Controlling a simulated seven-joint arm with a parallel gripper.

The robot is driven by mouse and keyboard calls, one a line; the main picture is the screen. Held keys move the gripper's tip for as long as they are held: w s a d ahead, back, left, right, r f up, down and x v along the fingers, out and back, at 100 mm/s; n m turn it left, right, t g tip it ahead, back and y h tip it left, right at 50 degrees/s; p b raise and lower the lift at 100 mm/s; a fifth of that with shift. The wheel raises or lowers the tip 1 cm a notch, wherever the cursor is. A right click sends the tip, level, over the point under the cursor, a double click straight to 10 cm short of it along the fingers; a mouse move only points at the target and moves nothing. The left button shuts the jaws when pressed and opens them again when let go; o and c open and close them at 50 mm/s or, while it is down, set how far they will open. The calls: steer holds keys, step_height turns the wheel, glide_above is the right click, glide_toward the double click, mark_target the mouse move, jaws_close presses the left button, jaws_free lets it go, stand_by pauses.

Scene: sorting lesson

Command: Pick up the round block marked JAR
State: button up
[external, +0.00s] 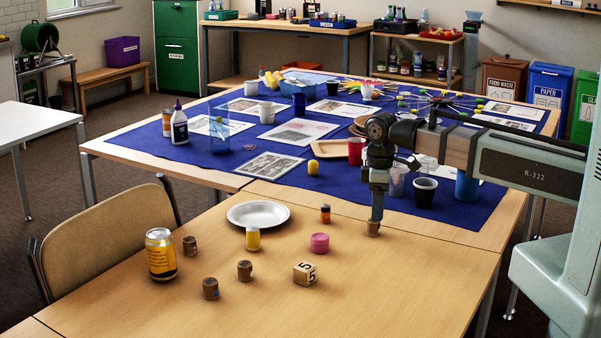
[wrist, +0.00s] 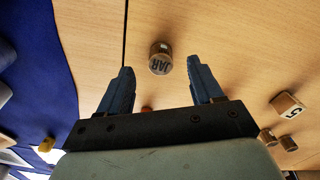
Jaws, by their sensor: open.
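The round block marked JAR (wrist: 160,60) is a short brown cylinder with dark letters on its top. In the wrist view it lies between the tips of my two blue fingers, with bare wood showing on both sides of it. My gripper (wrist: 160,68) is open and empty. In the external view my gripper (external: 376,213) points down just above a brown round block (external: 373,229) on the bare wood table. Its marking cannot be read there. Whether the fingers have come down around its sides cannot be told.
Several other blocks stand on the wood: a cube marked 5 (external: 304,273), a pink cylinder (external: 320,243), a yellow one (external: 253,238) and brown ones (external: 210,288). A white plate (external: 258,214) and a can (external: 160,255) are at left. Cups (external: 425,192) crowd the blue cloth behind.

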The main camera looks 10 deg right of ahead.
mark_target(374, 227)
steer(key=f, duration=0.3)
steer(key=shift+w+a+f, duration=0.15)
steer(key=shift+a+f, duration=0.05)
steer(key=shift+a, duration=0.1)
steer(key=shift+f, duration=0.75)
steer(key=c, duration=1.1)
steer(key=shift+r, duration=0.15)
